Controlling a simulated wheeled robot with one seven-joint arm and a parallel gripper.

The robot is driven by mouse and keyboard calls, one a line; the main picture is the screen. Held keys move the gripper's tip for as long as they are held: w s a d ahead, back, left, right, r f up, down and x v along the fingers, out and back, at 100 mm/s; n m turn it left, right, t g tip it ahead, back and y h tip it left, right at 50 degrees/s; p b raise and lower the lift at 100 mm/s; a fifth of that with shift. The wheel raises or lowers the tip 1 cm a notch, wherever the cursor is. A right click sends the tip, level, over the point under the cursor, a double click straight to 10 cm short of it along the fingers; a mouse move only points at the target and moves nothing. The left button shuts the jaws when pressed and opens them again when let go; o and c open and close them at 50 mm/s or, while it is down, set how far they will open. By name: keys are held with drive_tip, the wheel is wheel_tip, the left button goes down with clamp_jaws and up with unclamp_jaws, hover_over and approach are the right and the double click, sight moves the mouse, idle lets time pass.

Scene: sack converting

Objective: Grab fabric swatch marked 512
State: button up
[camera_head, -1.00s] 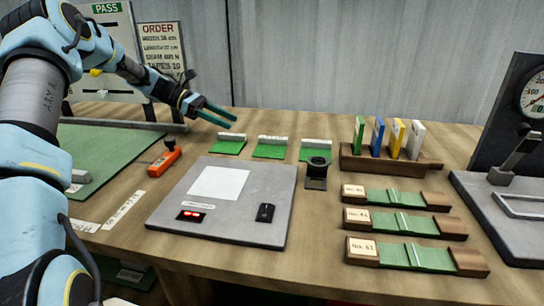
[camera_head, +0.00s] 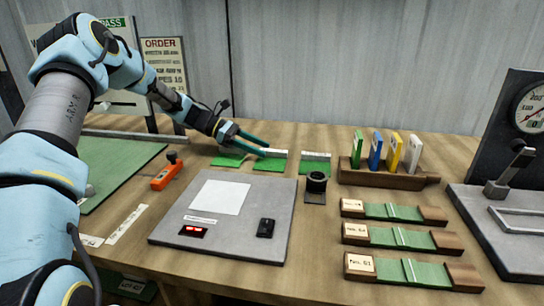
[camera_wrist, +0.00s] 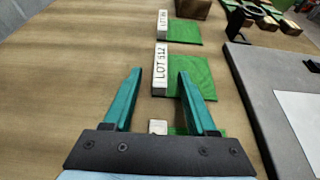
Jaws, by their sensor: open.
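The swatch marked LOT 512 is a green square of fabric (camera_wrist: 205,78) with a white label block (camera_wrist: 161,68) on its left edge in the wrist view. It is the middle of three swatches; in the head view it is the middle green square (camera_head: 270,164). My gripper (camera_wrist: 159,72) is open and empty, its teal fingers spread to either side of the label block in the wrist view. In the head view my gripper (camera_head: 266,148) reaches in from the left, with its fingertips over the middle swatch. Contact cannot be told.
A left swatch (camera_head: 228,161) and a right swatch (camera_head: 314,168) flank it. A grey scale (camera_head: 265,190) lies in front, with a small black stand (camera_head: 316,187) to the right. A wooden card rack (camera_head: 388,176) stands further right. A grey wall is behind.

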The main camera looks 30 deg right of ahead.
drive_tip(key=shift+s+f, duration=0.1)
clamp_jaws()
idle(0.3)
